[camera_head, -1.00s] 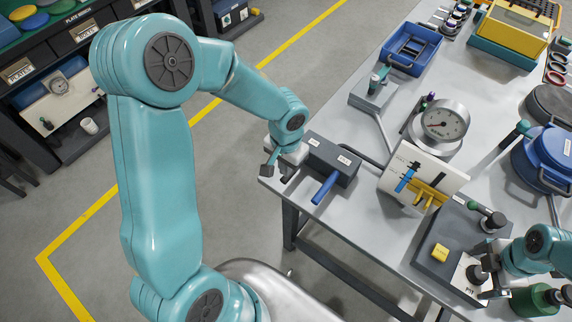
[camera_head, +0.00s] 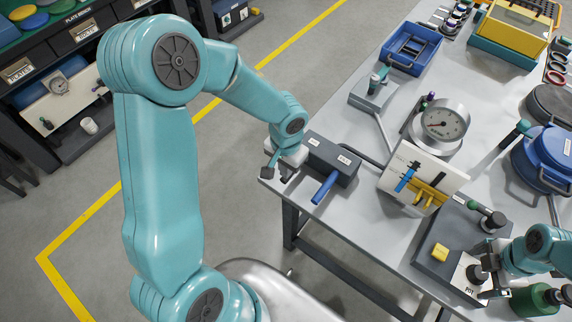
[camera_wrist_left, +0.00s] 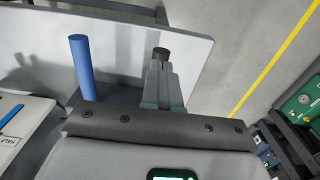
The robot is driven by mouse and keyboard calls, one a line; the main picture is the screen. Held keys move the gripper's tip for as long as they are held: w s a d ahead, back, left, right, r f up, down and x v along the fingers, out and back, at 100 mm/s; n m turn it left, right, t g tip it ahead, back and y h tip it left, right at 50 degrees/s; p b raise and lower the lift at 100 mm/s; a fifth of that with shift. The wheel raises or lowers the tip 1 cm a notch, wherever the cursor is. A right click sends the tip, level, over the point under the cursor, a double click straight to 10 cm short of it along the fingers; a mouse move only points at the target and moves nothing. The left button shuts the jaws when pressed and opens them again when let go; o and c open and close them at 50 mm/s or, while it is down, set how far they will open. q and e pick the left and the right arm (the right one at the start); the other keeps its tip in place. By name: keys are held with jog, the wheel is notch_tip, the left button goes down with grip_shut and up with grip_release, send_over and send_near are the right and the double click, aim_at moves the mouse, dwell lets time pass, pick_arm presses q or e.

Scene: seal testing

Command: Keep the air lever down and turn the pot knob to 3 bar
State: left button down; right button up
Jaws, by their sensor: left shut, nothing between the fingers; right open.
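A grey box (camera_head: 331,157) with two white labels and a blue lever (camera_head: 325,188) sits at the table's left corner. My left gripper (camera_head: 281,174) is beside the box's left end, apart from the blue lever. In the left wrist view, its fingers (camera_wrist_left: 162,72) are together and empty, with the upright blue lever (camera_wrist_left: 82,68) to their left. A black lever handle near the fingers cannot be told apart from the fingertips.
A round dial gauge (camera_head: 443,121) stands behind a tilted white panel (camera_head: 393,183) with blue and yellow parts. A yellow button (camera_head: 440,252) is left of the knob. A green bottle (camera_head: 530,299) stands close to my right gripper. A blue tray (camera_head: 411,49) lies farther back.

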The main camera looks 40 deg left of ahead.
pick_arm(q)
jog(key=shift+f, duration=1.9)
dwell(1.4)
